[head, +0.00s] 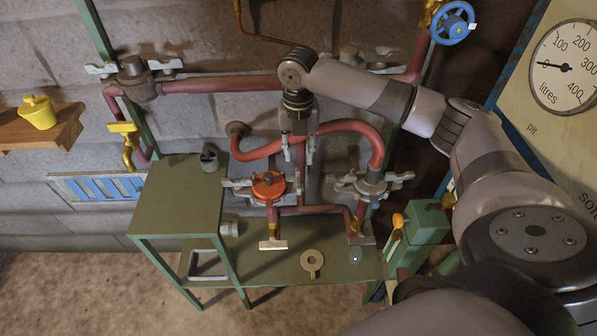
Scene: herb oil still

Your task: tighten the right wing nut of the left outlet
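The left outlet (268,187) has an orange-red round cap, with light metal wing nuts at its sides. Its right wing nut (298,184) sits just right of the cap, partly obscured and too small for me to tell how tight it is. My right gripper (298,152) comes down from above, its two fingers apart, above and near this wing nut. I see nothing gripped between the fingers, and contact with the nut cannot be made out. The left wing nut (236,183) is on the cap's other side. My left gripper is not in view.
The right outlet (370,185) with a grey cap stands close by on the right. Red pipes (345,127) curve around my gripper. A green bench (180,195) is at left, and a ring-shaped part (312,262) lies on the low shelf. A blue handwheel (453,23) is upper right.

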